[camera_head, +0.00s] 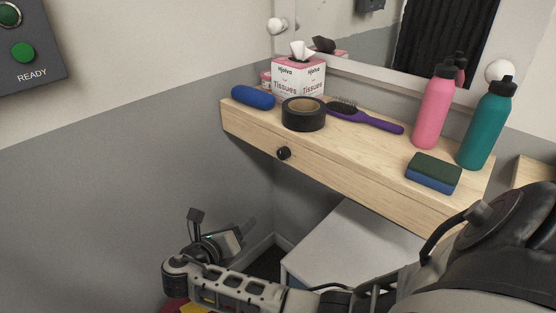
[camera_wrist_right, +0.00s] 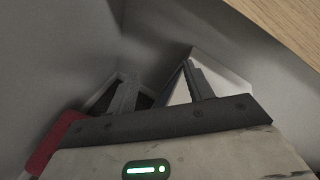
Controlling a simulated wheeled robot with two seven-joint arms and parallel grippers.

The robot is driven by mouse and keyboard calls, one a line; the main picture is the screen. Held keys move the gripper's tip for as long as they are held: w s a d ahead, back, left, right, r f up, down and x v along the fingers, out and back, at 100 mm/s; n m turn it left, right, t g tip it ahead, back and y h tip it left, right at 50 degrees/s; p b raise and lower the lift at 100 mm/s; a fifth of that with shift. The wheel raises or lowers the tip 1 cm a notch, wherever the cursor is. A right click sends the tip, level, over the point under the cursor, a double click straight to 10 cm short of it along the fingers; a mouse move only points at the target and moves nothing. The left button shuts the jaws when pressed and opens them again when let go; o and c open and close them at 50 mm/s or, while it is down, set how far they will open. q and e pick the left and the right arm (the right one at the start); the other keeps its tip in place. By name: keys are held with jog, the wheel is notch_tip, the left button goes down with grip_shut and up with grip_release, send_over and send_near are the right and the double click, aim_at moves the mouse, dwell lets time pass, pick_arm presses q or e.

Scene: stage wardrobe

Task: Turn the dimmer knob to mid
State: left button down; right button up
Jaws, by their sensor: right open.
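No knob marked as a dimmer shows in either view. A small round black knob (camera_head: 284,153) sits on the front face of the wooden shelf; I cannot tell whether it is a dimmer or a drawer pull. A dark wall panel (camera_head: 38,68) at the upper left bears a green button (camera_head: 22,53) over the word READY and part of another round fitting (camera_head: 10,14). My right gripper (camera_head: 232,240) is below and left of the black knob, apart from it. In the right wrist view its fingers (camera_wrist_right: 160,85) are spread and empty. My left gripper is out of view.
The wooden shelf (camera_head: 240,122) holds a blue case (camera_head: 253,97), tissue box (camera_head: 298,79), black tape roll (camera_head: 303,116), purple brush (camera_head: 368,121), sponge (camera_head: 433,173), pink bottle (camera_head: 433,115) and teal bottle (camera_head: 485,130). A white cabinet (camera_head: 340,245) stands below. Grey wall left of the shelf is clear.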

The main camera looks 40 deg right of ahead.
notch_tip(320, 180, up, 9)
jog(key=w+d+n+g+h, duration=0.2)
jog(key=h, duration=0.2)
send_near(281, 156)
jog(key=shift+h, duration=0.3)
jog(key=d, duration=0.3)
jog(key=w+d, duration=0.1)
jog(key=d, duration=0.4)
jog(key=shift+w+d+f, duration=0.2)
jog(key=shift+w+d, duration=0.05)
jog(key=shift+d, duration=0.1)
jog(key=c, duration=1)
